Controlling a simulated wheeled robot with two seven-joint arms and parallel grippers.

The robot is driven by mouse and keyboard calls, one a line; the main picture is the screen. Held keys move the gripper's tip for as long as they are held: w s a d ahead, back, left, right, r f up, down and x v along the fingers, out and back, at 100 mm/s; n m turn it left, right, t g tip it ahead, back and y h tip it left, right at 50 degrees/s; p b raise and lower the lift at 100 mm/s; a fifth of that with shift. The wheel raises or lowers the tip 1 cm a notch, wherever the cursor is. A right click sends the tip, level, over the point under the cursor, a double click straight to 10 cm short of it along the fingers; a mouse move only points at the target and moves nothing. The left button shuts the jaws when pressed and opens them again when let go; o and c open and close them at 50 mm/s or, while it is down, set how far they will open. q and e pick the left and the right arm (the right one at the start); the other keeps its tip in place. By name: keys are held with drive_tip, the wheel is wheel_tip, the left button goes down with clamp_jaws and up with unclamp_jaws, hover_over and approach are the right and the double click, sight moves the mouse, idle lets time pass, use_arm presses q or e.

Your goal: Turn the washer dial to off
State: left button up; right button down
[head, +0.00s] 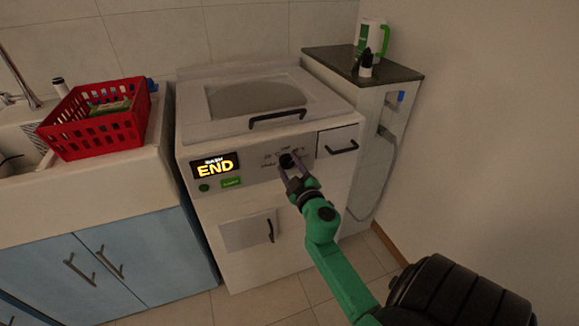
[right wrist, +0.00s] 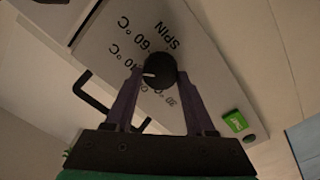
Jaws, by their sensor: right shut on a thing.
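The washer dial is a round black knob (head: 287,161) on the front panel of the white washer (head: 190,125). My right gripper (head: 292,175) is at the dial, its fingers on either side of it. In the right wrist view the dial (right wrist: 159,70) sits between the two fingertips (right wrist: 159,76), which are shut on it. A white pointer mark on the dial points left in that view, near a partly covered temperature label. "SPIN" and "60 °C" are readable; other labels are partly hidden. My left gripper is out of view.
A red basket (head: 93,133) stands by the sink at left. A black handle (head: 277,117) is on the washer top and a drawer handle (head: 340,147) is right of the dial. A green button (head: 231,182) is below the display. A dark shelf (head: 395,73) holds bottles.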

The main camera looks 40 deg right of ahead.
drive_tip(key=n, duration=0.9)
drive_tip(key=shift+b, duration=0.4)
drive_tip(key=shift+n, duration=0.3)
drive_tip(key=shift+c, duration=2.4)
unclamp_jaws()
drive_tip(key=shift+o, duration=1.2)
drive_tip(key=shift+w+d+f, duration=0.1)
